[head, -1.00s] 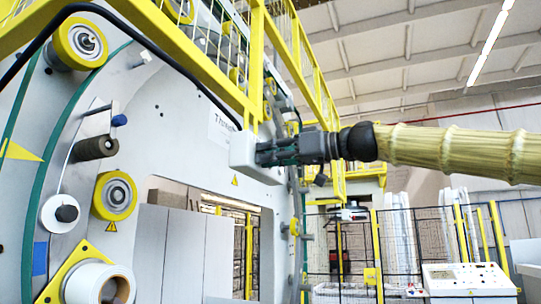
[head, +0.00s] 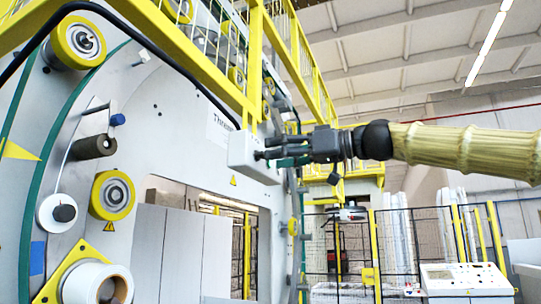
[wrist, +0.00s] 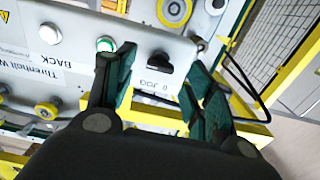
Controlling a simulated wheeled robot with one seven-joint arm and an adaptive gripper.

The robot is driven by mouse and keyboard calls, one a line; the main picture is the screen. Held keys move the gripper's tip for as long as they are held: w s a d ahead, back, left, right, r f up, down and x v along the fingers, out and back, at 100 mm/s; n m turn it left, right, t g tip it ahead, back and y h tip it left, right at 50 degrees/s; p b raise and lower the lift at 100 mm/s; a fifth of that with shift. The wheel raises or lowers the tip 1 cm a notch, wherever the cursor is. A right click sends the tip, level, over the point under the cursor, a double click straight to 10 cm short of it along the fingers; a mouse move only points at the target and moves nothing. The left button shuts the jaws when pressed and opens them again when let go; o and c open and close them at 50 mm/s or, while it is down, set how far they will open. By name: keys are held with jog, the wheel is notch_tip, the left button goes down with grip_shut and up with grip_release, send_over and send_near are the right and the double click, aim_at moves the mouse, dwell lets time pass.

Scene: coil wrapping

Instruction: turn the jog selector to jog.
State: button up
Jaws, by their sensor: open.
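The jog selector (wrist: 158,63) is a small black knob on the face of a pale control box (head: 243,158), beside a label that reads 0 and JOG. I cannot tell for certain which mark its handle points to. In the wrist view, my gripper (wrist: 163,60) is open, its dark green-padded fingers to either side of the knob, apart from it. In the head view, my gripper (head: 266,154) is level with the box at its right side. The knob is not visible there.
A green button (wrist: 105,44) and a white button (wrist: 50,33) sit on the same box face, left of the selector. A yellow railing (head: 255,60) rises close above the box. A separate console (head: 455,278) stands at the lower right.

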jog(key=v, duration=0.8)
jog(key=shift+d, duration=0.4)
jog(key=shift+s+f, duration=0.1)
